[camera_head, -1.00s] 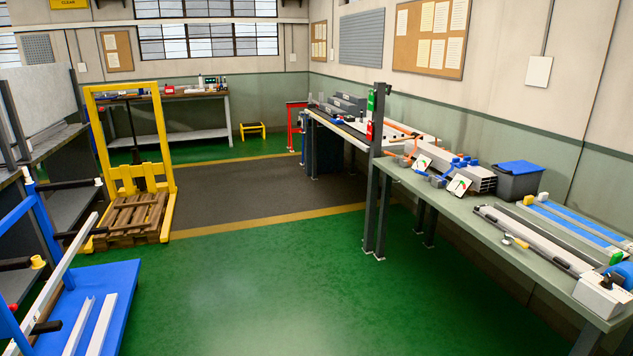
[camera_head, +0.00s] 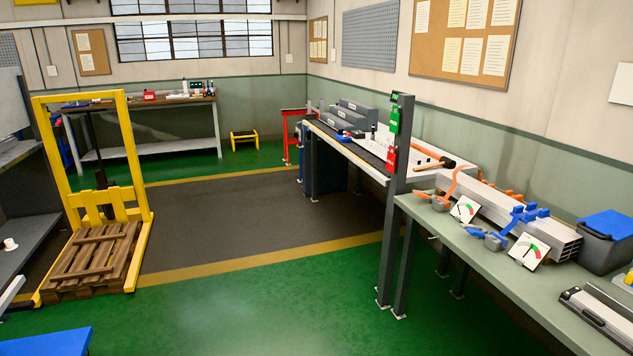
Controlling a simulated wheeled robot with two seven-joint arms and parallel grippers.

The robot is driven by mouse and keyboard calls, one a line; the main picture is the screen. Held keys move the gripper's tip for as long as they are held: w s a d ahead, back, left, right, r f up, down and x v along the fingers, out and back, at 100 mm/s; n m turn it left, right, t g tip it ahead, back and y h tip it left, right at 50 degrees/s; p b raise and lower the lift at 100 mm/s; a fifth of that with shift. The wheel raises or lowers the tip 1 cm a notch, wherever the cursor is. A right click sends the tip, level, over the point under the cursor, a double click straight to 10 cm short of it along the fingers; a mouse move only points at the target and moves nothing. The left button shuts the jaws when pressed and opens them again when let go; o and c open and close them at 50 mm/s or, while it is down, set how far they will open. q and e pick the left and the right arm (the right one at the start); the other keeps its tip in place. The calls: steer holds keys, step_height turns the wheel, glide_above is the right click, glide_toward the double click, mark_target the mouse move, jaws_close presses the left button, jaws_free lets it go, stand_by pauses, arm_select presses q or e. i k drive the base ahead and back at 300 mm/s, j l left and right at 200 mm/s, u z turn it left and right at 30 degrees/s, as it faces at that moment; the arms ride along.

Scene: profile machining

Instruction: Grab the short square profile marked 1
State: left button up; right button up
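No profile with a readable mark 1 shows. Grey profiles (camera_head: 535,232) with open square ends lie on the right-hand green-topped bench (camera_head: 540,295), with blue and orange clamps on them. Whether one of them is the short square profile, I cannot tell. Neither of my grippers is in view.
A bench with a machine (camera_head: 363,115) stands beyond a dark post (camera_head: 394,200). A yellow lifter (camera_head: 140,165) with a wooden pallet (camera_head: 90,262) is at left. A grey bin with a blue lid (camera_head: 607,224) sits at right. The green floor (camera_head: 250,315) in the middle is clear.

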mark_target(375, 145)
steer(key=i, duration=1.95)
steer(key=i+j+z, duration=0.1)
steer(key=i+z, duration=0.25)
steer(key=i, duration=0.15)
steer(key=i+j+z, duration=0.3)
steer(key=i, duration=0.15)
steer(key=i+j+z, duration=0.2)
steer(key=i+z, duration=0.15)
steer(key=i, duration=0.1)
